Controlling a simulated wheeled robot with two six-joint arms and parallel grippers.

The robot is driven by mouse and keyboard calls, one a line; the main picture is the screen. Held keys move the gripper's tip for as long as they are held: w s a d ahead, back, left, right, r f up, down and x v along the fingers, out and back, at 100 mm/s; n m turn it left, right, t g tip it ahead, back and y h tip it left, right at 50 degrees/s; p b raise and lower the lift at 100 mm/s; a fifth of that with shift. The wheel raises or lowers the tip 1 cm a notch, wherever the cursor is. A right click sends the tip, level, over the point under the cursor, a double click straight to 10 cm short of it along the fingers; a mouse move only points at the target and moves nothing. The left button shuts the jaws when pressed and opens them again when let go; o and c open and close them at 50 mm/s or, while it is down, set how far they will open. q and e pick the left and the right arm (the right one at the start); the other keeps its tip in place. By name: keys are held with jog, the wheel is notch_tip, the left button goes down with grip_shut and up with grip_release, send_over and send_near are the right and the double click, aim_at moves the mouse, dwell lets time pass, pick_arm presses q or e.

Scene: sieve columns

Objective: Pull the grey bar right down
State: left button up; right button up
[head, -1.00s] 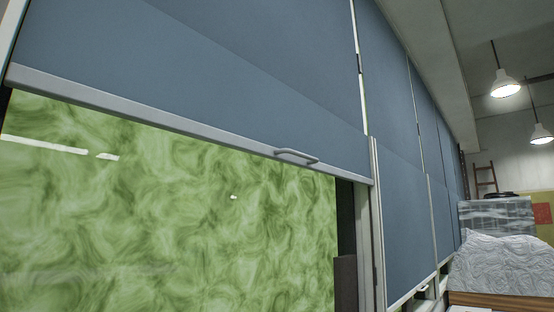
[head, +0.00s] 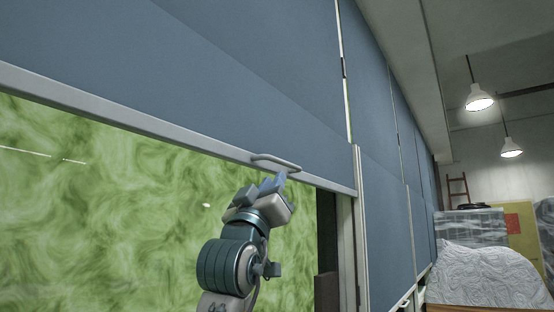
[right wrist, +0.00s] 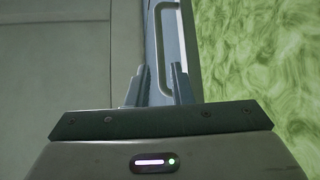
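The grey bar (head: 120,112) runs along the lower edge of a blue panel (head: 190,70) in the head view, sloping down to the right. A small grey loop handle (head: 277,163) is fixed on it near its right end. My right gripper (head: 279,178) is just below the handle, its fingers pointing up at it. In the right wrist view my right gripper (right wrist: 160,84) is open, its two fingers apart, with the handle (right wrist: 162,45) ahead of them and its near end around the gap. I cannot tell whether they touch. My left gripper is not in view.
Green swirled glass (head: 90,210) fills the opening below the bar. A grey upright frame (head: 347,240) stands at its right, with more blue panels beyond. A covered heap (head: 485,272) and wrapped boxes (head: 470,224) stand at the far right.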

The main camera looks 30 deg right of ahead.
aim_at(284, 163)
jog(key=p+x, duration=0.4)
jog(key=x, duration=0.4)
jog(key=shift+w+d+r, duration=0.2)
jog(key=shift+d+r, duration=0.05)
grip_shut()
